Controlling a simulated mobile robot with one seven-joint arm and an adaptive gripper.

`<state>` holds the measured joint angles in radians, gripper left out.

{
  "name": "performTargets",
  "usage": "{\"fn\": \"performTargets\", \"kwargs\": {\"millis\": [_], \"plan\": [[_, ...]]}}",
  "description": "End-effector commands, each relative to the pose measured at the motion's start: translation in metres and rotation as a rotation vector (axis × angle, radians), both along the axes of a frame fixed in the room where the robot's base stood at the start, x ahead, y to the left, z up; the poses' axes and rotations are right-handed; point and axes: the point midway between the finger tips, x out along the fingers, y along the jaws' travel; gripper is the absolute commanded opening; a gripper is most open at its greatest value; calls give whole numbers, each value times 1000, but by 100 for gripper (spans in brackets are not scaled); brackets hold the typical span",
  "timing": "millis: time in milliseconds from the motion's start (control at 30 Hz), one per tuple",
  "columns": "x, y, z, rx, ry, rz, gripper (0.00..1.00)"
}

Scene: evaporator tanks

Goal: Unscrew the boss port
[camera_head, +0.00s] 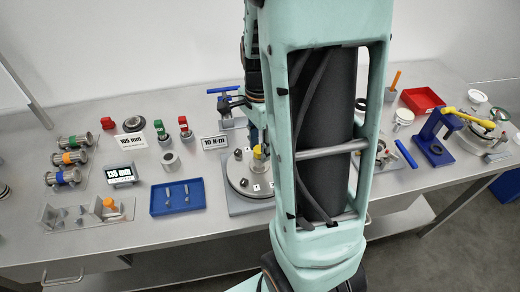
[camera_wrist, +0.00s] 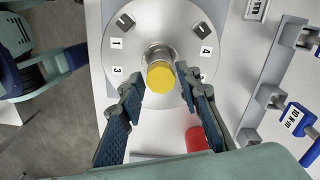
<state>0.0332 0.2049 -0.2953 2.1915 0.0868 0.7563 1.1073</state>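A round grey plate (camera_wrist: 135,35) with number labels carries a metal boss port with a yellow hexagonal cap (camera_wrist: 160,77) at its middle. In the wrist view my gripper (camera_wrist: 158,86) is open, with one dark finger on each side of the yellow cap. The fingertips reach alongside it; the right one is very near the cap, and I cannot tell whether it touches. In the head view the plate (camera_head: 238,190) stands on the bench, and the yellow cap (camera_head: 258,152) shows beside my arm, which hides the plate's right part and most of my gripper.
A red cylinder (camera_wrist: 196,139) lies between my fingers' bases in the wrist view. A blue-handled tool (camera_wrist: 300,121) and a grey rack (camera_wrist: 268,75) stand to the right there. On the bench are a blue tray (camera_head: 178,207), a red tray (camera_head: 421,99) and a blue stand (camera_head: 432,150).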

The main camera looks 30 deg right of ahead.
Motion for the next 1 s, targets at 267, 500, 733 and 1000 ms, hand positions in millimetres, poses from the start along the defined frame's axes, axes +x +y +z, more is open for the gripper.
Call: {"fn": "performTargets", "kwargs": {"millis": [267,500,733,1000], "plan": [[0,0,2,-1,0,-231,31],[0,1,0,-1,0,-429,31],[0,0,0,-1,0,-655,31],[0,1,0,0,0,-821,31]]}}
